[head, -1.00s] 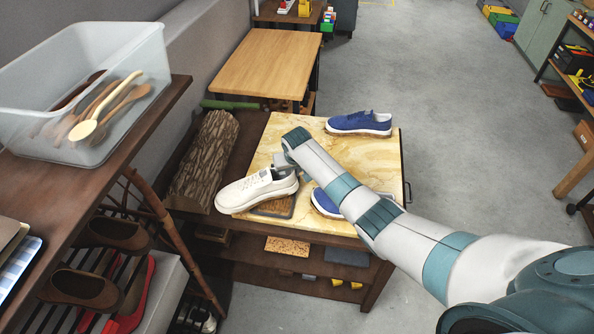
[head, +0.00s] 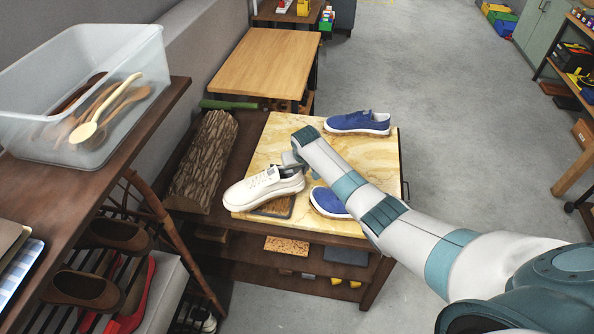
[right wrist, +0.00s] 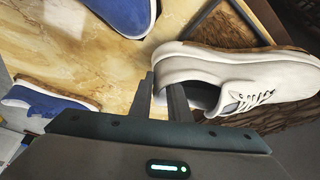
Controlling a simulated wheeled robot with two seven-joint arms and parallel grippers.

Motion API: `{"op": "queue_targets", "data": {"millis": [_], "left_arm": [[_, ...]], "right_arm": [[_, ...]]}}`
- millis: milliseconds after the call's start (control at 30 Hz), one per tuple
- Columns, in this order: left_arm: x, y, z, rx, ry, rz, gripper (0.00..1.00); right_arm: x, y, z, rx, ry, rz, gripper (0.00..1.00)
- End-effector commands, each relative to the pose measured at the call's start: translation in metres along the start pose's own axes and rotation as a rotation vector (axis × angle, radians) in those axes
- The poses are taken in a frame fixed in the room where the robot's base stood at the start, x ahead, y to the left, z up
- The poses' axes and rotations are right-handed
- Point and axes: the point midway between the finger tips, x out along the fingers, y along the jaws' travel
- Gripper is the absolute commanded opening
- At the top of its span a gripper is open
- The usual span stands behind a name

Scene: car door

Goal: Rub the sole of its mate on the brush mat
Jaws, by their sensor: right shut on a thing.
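A white shoe (head: 262,189) is held over the brush mat (head: 274,208), its toe pointing left in the head view. My right gripper (head: 290,168) is shut on the heel end of this shoe; in the right wrist view one finger is beside the heel and one at the shoe's opening. The white shoe (right wrist: 230,75) partly covers the brush mat (right wrist: 222,27), which has a dark frame and brown bristles. I cannot tell whether the sole touches the bristles. My left gripper is not in view.
The marbled yellow board (head: 262,152) bears two blue shoes: one at the back right (head: 358,123), one at the front (head: 328,203), partly behind my right arm. A bark log (head: 205,160) lies to the left. A clear bin (head: 130,110) with wooden spoons stands far left.

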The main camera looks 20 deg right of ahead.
Motion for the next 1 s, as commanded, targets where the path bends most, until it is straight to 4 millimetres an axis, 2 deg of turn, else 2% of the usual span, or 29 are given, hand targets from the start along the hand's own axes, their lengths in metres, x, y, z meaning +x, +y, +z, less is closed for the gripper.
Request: {"op": "queue_targets", "data": {"millis": [267, 700, 1000], "left_arm": [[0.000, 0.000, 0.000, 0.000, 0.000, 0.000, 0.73], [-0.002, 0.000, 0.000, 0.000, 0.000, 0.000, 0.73], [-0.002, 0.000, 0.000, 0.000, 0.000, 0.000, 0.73]], "right_arm": [[0.000, 0.002, 0.000, 0.001, 0.001, 0.000, 0.00], [0.001, 0.029, -0.002, 0.001, 0.001, -0.001, 0.00], [0.001, 0.029, -0.002, 0.000, 0.002, -0.001, 0.00]]}}
